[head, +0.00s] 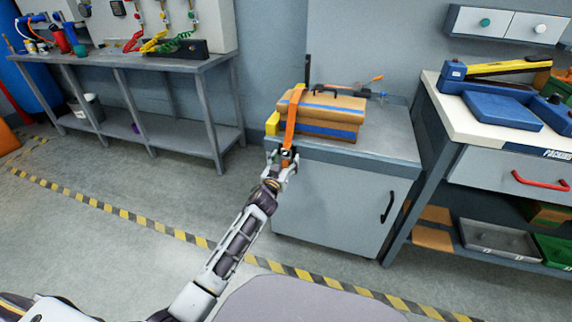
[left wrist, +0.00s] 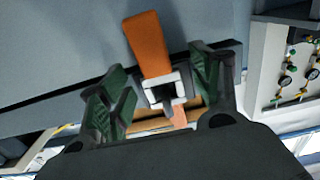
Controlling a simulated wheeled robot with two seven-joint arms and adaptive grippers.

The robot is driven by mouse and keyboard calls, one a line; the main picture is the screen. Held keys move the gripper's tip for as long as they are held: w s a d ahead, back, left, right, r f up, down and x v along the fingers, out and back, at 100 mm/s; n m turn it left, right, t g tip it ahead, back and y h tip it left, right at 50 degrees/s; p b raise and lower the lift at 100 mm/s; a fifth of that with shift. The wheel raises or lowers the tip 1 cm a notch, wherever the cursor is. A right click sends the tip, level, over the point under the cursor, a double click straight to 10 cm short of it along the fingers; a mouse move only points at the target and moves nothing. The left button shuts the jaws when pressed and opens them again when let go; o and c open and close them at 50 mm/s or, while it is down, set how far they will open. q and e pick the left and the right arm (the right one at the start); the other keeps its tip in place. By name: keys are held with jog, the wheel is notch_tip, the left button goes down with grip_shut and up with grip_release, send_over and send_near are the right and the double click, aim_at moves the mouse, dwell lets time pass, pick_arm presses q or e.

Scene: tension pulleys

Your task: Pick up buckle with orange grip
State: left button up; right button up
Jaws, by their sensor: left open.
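The buckle (left wrist: 162,90) is a pale metal frame with a dark centre at the end of an orange strap (left wrist: 148,45). In the head view the orange strap (head: 292,118) runs over a tan and blue toolbox (head: 334,105) and hangs down over the cabinet's front edge. My left gripper (head: 283,160) is at the strap's lower end in front of the cabinet. In the left wrist view its green-padded fingers (left wrist: 160,92) stand apart on either side of the buckle, which sits between them. I cannot tell whether either finger touches it. My right gripper is not in view.
The toolbox stands on a grey cabinet (head: 335,205) with a black handle. A workbench (head: 435,95) with a blue and yellow tool stands close on the right. A grey table (head: 120,68) is at the back left. Open floor lies left of the cabinet.

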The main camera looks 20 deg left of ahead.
pick_arm(q)
jog(key=c, duration=1.1)
jog(key=shift+r, duration=0.25)
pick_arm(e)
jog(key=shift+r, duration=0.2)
pick_arm(q)
jog(key=shift+r+p, duration=0.4)
jog(key=shift+p, duration=0.05)
jog(key=shift+s, duration=0.15)
jog(key=s+f+p, duration=0.2)
jog(key=s+p, duration=0.2)
jog(key=s, duration=1.7)
jog(key=shift+a+f+p, duration=0.2)
jog(key=shift+a+p, duration=0.15)
jog(key=shift+p, duration=0.05)
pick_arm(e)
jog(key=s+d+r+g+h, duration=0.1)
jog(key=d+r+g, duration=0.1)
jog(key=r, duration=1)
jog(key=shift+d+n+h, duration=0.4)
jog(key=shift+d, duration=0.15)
